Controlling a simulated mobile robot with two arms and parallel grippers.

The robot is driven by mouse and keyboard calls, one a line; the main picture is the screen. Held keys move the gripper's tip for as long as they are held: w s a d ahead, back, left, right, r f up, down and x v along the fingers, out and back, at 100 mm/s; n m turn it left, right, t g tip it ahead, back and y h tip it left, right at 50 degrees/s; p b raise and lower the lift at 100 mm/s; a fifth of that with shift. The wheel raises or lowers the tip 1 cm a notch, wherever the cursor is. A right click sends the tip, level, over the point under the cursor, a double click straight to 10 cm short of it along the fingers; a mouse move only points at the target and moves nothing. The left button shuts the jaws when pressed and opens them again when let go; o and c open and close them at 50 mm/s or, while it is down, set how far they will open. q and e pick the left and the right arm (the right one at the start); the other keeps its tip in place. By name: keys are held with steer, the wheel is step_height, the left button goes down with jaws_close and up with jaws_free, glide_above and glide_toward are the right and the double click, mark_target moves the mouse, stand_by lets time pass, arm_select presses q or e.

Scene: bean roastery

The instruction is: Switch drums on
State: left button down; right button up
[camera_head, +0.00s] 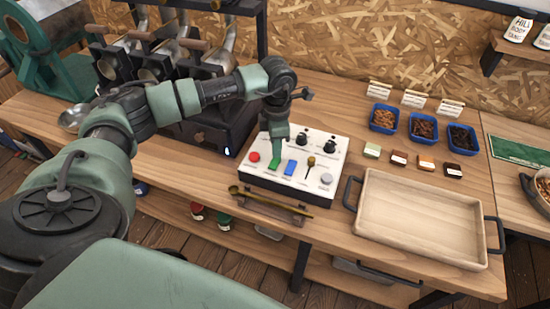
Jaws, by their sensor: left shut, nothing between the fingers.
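A white control panel (318,183) stands on the bench, with a red button (254,157), a green switch (274,164), a blue switch (290,167), a small brass-knobbed lever (309,167), a grey knob (326,179) and two black knobs toward the back. My left gripper (276,150) points down over the panel, shut and empty. Its tip is at or just above the green switch; I cannot tell whether they touch. The metal drums (152,72) sit in the dark roaster at the back left, partly behind my left arm. My right gripper is not in view.
A brass scoop (270,198) lies on a rest in front of the panel. A wooden tray (420,256) with black handles stands to the right. Behind it are small colour samples and blue bowls of beans (384,117) with cards.

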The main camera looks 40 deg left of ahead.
arm_select(q)
steer(key=shift+r+p, duration=1.35)
steer(key=shift+r, duration=1.35)
